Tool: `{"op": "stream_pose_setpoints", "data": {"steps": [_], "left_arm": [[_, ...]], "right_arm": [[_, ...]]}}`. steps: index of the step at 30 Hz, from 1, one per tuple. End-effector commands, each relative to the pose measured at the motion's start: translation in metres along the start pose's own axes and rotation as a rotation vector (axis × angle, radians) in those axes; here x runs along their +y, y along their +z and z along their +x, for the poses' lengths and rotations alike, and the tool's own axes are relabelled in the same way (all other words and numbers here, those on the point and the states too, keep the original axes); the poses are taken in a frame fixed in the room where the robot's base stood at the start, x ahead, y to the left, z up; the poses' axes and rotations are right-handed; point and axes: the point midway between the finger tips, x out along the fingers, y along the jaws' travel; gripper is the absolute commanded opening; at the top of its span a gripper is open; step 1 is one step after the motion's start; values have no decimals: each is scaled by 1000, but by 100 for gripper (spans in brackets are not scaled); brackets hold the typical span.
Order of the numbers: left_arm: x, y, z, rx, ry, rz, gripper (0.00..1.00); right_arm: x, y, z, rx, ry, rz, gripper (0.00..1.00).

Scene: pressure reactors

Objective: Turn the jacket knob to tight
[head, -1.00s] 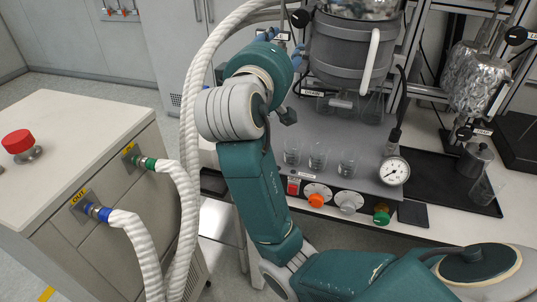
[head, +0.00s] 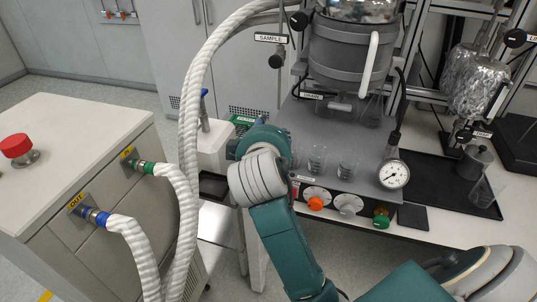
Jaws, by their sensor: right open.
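Three knobs sit on the front panel of the grey reactor stand: an orange knob (head: 315,203), a grey knob (head: 347,211) and a green knob (head: 381,220). Black knobs show higher up, one by the SAMPLE label (head: 270,38) and one by the reactor (head: 299,20). I cannot read which knob is the jacket knob. My right gripper (head: 262,121) is open, left of the beakers and mostly hidden behind its own wrist. It is up and left of the orange knob, and no held object shows. My left gripper is out of view.
The grey reactor vessel (head: 350,52) stands behind several beakers, with a pressure gauge (head: 393,174) at right. A thick white hose (head: 189,130) runs left of my arm. A white cabinet (head: 75,118) with a red button (head: 16,144) stands at left.

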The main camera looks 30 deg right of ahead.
Motion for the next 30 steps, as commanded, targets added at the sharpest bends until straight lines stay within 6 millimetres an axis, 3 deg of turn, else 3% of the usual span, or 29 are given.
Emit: {"op": "stream_pose_setpoints", "data": {"steps": [3, 10, 26, 30], "left_arm": [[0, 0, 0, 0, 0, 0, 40], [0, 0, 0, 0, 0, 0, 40], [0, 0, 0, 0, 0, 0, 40], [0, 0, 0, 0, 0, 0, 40]], "right_arm": [[-20, 13, 2, -9, -46, 7, 42], [-44, 27, 3, -19, -103, 20, 42], [-55, 35, 3, -26, -131, 27, 42], [-96, 68, -2, -60, -231, 50, 42]]}}
